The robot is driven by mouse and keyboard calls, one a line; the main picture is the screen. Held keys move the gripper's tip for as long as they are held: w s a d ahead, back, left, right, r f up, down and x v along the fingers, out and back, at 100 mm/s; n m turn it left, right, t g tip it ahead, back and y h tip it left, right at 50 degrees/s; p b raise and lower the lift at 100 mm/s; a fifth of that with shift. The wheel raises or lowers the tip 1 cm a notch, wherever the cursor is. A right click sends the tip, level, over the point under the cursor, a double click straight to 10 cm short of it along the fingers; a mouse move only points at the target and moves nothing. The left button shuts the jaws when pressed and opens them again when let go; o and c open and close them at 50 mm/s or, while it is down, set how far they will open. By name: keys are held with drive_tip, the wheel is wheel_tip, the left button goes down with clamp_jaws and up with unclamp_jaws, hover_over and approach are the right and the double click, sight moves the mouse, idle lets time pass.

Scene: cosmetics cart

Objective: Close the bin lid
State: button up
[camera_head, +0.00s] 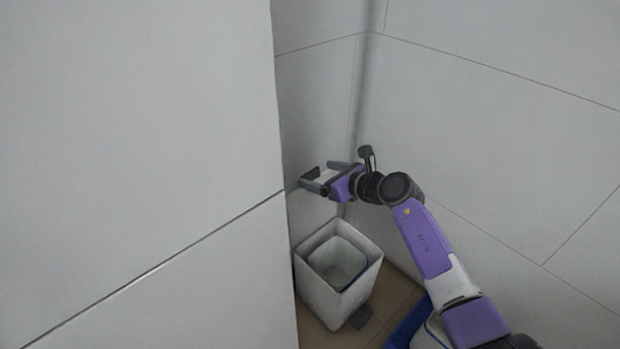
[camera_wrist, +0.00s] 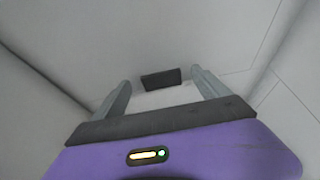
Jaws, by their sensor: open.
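The bin (camera_head: 345,305) is a white, square-topped container on the floor in the corner, at the lower middle of the head view. Its top is open and a pale inner bucket (camera_head: 338,258) shows inside. A pale panel (camera_head: 312,212) above its back left edge looks like the raised lid, but it blends with the wall. My gripper (camera_head: 316,175) is above the bin's back edge, pointing left, fingers apart. In the wrist view, a dark rectangular tab (camera_wrist: 161,78) on a pale surface shows between the fingertips. Whether they touch it cannot be told.
A large pale wall panel (camera_head: 140,150) fills the left side close to the bin. Pale walls (camera_head: 500,110) close in the back and right. A dark pedal (camera_head: 362,317) juts from the bin's base. A blue-edged object (camera_head: 408,326) lies partly behind my arm.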

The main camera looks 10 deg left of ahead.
sight(311, 172)
drive_tip(key=b+x, duration=0.2)
drive_tip(key=x, duration=0.1)
drive_tip(key=shift+w+a+f, duration=0.1)
drive_tip(key=shift+w+f, duration=0.05)
drive_tip(key=shift+f, duration=0.1)
drive_tip(key=shift+w+a+f+b, duration=0.1)
drive_tip(key=shift+w+a+b, duration=0.25)
drive_tip(key=shift+a+b, duration=0.2)
clamp_jaws()
